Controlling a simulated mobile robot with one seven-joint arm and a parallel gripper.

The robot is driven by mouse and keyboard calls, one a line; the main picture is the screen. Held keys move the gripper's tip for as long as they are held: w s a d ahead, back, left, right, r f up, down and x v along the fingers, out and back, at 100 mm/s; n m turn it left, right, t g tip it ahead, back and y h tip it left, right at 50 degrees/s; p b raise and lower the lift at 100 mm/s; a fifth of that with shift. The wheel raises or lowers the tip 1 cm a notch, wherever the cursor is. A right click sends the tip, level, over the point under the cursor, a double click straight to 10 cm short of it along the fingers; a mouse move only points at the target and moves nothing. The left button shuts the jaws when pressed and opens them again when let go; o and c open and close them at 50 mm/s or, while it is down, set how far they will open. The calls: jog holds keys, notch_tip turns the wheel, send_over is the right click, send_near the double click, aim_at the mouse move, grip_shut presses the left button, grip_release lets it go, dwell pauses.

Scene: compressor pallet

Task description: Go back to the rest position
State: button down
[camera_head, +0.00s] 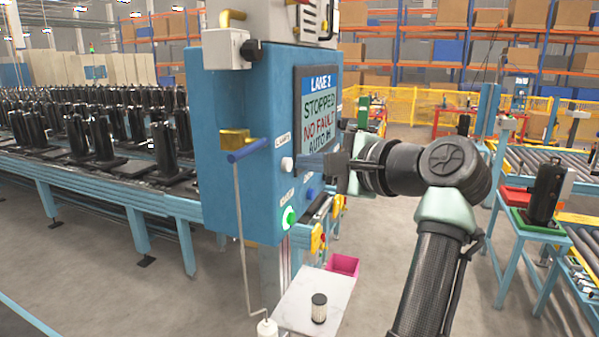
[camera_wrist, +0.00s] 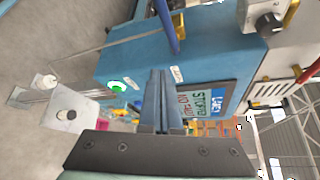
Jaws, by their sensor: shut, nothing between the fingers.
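My gripper (camera_head: 333,172) is at the front of the blue control cabinet (camera_head: 235,190), just below the screen, with its fingers pointing toward the cabinet. In the wrist view the fingers (camera_wrist: 158,75) are together with nothing between them. The screen (camera_head: 318,112) reads LANE 2, STOPPED, NO FAULT, and a last line starting AUTO that my gripper partly covers. A lit green button (camera_head: 289,217), a blue button (camera_head: 311,193) and a white button (camera_head: 287,164) are on the cabinet face. Whether the fingers touch the panel cannot be told.
A blue-handled rod (camera_head: 248,150) hangs at the cabinet's left. A conveyor (camera_head: 110,185) of black units stands left. Open floor (camera_head: 380,250) lies beside my arm.

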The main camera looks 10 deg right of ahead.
jog(key=shift+w+a, duration=0.1)
jog(key=shift+a, duration=0.05)
jog(key=s+a+r+n+t+h+b, duration=0.3)
jog(key=s+a+n+t+b, duration=0.2)
jog(key=s, duration=0.7)
jog(key=s+a+r+n+t+h+b, duration=0.3)
jog(key=s+a+n+t, duration=0.5)
jog(key=s+n, duration=0.4)
jog(key=shift+a+r+h+b, duration=0.4)
jog(key=shift+a+r+b, duration=0.3)
jog(key=shift+b, duration=0.55)
